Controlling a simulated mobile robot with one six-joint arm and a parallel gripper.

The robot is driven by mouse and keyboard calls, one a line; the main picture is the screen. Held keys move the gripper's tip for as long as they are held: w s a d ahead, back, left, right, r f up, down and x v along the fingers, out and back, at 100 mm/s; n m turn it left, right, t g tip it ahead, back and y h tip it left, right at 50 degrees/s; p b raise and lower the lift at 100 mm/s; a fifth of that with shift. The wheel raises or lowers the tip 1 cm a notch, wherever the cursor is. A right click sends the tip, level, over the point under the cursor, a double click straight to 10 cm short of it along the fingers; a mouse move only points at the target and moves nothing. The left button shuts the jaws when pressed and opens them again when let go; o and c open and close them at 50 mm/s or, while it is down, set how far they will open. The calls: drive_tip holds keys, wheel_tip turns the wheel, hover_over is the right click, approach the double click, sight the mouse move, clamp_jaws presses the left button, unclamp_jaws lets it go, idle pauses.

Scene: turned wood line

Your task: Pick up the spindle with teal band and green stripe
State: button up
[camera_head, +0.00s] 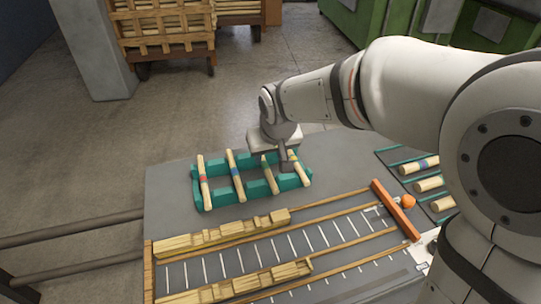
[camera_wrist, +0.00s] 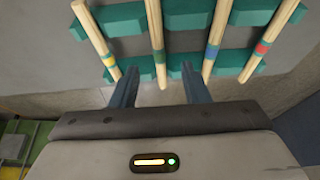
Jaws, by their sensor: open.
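The spindle with teal band and green stripe (camera_wrist: 158,58) is pale wood and lies across the teal rack, second from the left in the wrist view. In the head view it is the third spindle from the left (camera_head: 269,172), partly covered by my gripper. My gripper (camera_wrist: 159,72) is open and empty. In the wrist view its two fingers lie to either side of the spindle's near end, with gaps on both sides; I cannot tell the height between them. In the head view my gripper (camera_head: 285,163) hangs over the rack's right part.
The teal rack (camera_head: 207,205) also holds spindles with red (camera_head: 204,180), blue (camera_head: 236,176) and yellow (camera_head: 298,167) marks. A second rack (camera_head: 445,214) with banded spindles stands at right. Wooden blanks (camera_head: 200,239) lie on the marked line in front. Bare grey table lies left of the teal rack.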

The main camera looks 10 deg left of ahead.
sight(266, 165)
drive_tip(key=shift+w+a+f, duration=0.3)
drive_tip(key=shift+f, duration=0.1)
drive_tip(key=x, duration=0.3)
drive_tip(key=w+x, duration=0.1)
drive_tip(key=x, duration=0.3)
drive_tip(key=shift+r, duration=0.2)
drive_tip(key=shift+s, duration=0.1)
clamp_jaws()
